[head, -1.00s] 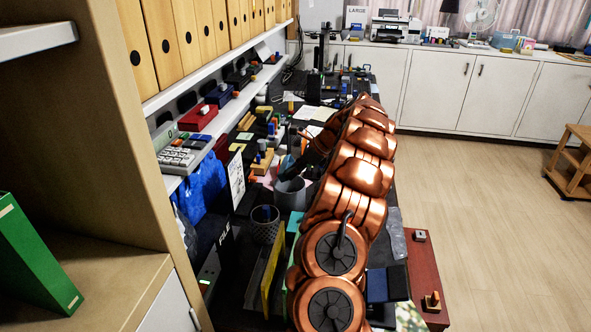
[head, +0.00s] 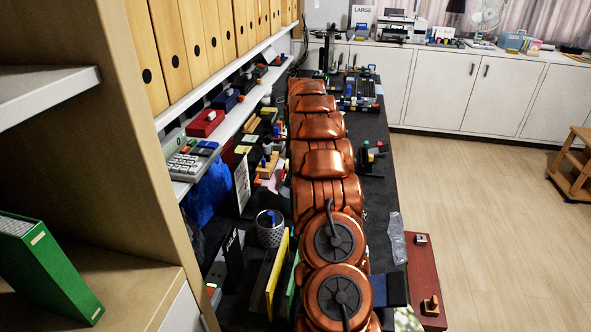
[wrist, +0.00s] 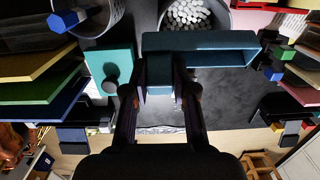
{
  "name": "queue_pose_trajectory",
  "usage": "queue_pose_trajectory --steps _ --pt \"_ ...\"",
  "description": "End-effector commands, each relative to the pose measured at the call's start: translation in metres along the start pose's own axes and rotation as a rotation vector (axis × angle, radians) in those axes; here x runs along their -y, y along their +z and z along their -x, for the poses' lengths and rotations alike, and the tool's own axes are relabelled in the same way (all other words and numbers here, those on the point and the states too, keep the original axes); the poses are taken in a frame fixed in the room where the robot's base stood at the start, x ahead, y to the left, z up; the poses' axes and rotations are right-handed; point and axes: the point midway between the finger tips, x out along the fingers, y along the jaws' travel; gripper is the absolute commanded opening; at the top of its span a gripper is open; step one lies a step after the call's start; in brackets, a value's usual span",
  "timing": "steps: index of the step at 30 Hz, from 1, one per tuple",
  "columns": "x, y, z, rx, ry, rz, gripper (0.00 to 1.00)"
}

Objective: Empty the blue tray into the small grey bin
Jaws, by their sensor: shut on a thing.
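My gripper (wrist: 160,84) is shut on a blue part at the near side of the blue tray (wrist: 200,41) in the wrist view. The tray lies across the picture beyond my fingers and looks tilted. The part of its inside that shows at right looks bare; the rest is hidden. A round grey bin (wrist: 232,21) is just beyond the tray, with many small white round pieces (wrist: 190,14) in it. The tray overlaps the bin's near edge in the picture; I cannot tell whether they touch. My arm hides gripper, tray and bin in the head view.
A mesh cup (head: 270,233) with a blue item stands left of my arm, by upright yellow and green boards (head: 277,270). A teal item (wrist: 108,62) lies left of my gripper. Shelves with binders (head: 170,50) line the left.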

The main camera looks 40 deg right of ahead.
Motion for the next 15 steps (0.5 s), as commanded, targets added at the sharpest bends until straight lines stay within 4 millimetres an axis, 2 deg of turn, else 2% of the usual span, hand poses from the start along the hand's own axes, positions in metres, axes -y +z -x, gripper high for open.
queue_pose_trajectory --steps 1,6,15 --pt "0.0 0.004 0.004 -0.05 0.002 0.006 0.0" --pt "0.0 0.01 0.0 -0.191 0.0 0.007 0.0" --pt "0.0 0.015 -0.001 -0.364 0.0 0.006 0.0"
